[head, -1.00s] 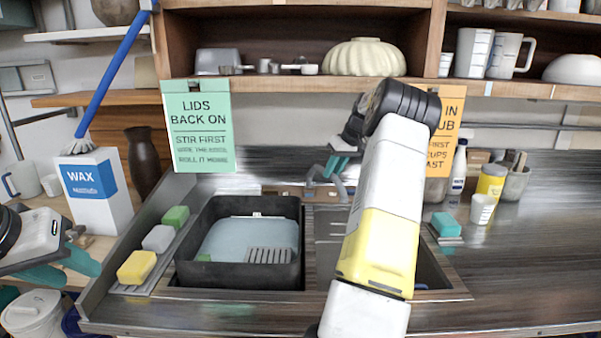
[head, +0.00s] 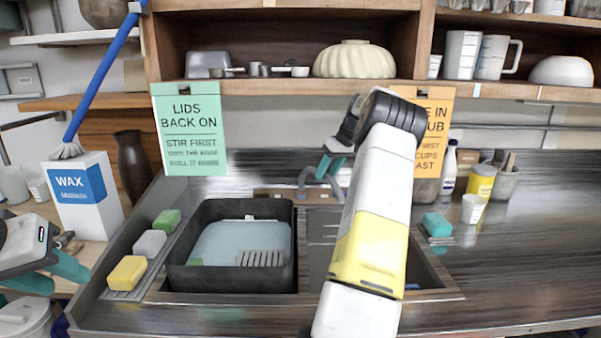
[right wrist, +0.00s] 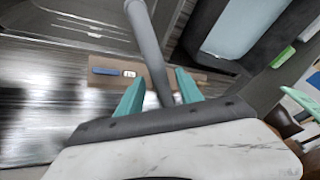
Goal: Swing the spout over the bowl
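The grey tap spout (head: 308,176) rises behind the sink, between the two bowls. In the right wrist view the spout (right wrist: 150,50) passes as a tube between the teal fingers of my right gripper (right wrist: 160,82). Those fingers stand apart, with gaps visible beside the tube. In the head view my right gripper (head: 330,165) is at the spout, partly hidden by its own arm. The left bowl holds a black tub (head: 185,277) with bluish water and a grey grate. The right bowl (head: 420,272) is mostly hidden behind my right arm. My left gripper (head: 66,284) is open and empty at the far left.
Yellow (head: 127,273), grey and green sponges line a ledge left of the tub. A wax box (head: 88,195) stands at the left. A teal sponge (head: 437,225), white cup (head: 472,209) and yellow jar (head: 481,182) are at the right. The right counter is mostly clear.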

